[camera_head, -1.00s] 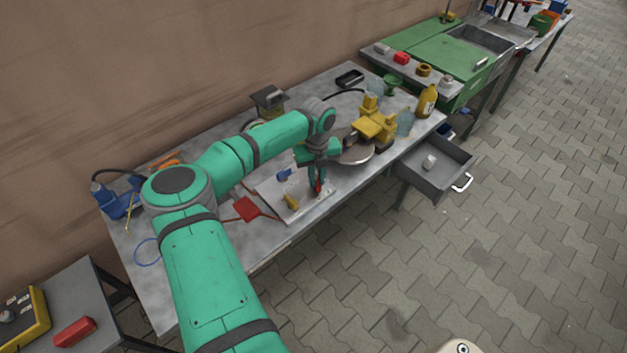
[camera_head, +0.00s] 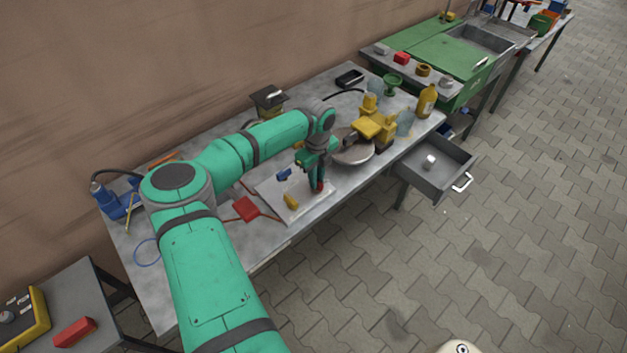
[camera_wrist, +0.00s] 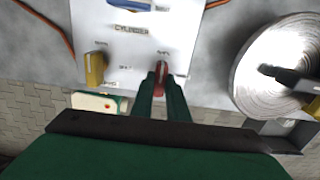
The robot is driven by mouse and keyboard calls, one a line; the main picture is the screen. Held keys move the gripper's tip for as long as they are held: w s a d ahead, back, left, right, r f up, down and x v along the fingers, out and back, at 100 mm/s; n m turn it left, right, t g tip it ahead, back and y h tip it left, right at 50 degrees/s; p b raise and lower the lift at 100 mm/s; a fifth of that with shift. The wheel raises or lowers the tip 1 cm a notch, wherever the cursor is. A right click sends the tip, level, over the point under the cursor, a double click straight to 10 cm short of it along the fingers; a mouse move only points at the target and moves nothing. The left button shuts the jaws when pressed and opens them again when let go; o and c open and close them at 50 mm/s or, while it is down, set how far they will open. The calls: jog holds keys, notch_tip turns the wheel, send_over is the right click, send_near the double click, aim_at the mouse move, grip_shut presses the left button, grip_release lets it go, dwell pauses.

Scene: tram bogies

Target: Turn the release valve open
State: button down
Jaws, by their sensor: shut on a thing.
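A white panel (camera_head: 270,190) lies on the grey workbench. It carries a blue handle (camera_head: 284,174) and a yellow handle (camera_head: 291,200), and a red handle (camera_wrist: 159,78) shows between my fingertips. In the wrist view the panel (camera_wrist: 125,55) has the word CYLINDER printed on it; the smaller labels by the handles are too small to read surely. The yellow handle (camera_wrist: 96,68) stands left of my fingers, the blue one (camera_wrist: 132,4) at the top. My gripper (camera_wrist: 160,74) points down at the panel and is shut on the red handle; my fingers partly cover it.
A round metal disc (camera_wrist: 285,65) lies close right of my gripper, with a yellow clamp-like device (camera_head: 375,125) by it. A red block (camera_head: 246,208) with cords lies left of the panel. An open grey drawer (camera_head: 435,180) juts out at the bench's right front.

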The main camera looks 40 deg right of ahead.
jog(key=shift+s+d, duration=0.1)
jog(key=shift+d, duration=0.05)
jog(key=c, duration=1.7)
grip_release()
jog(key=shift+r, duration=0.15)
notch_tip(320, 180, up, 10)
jog(key=shift+r, duration=0.25)
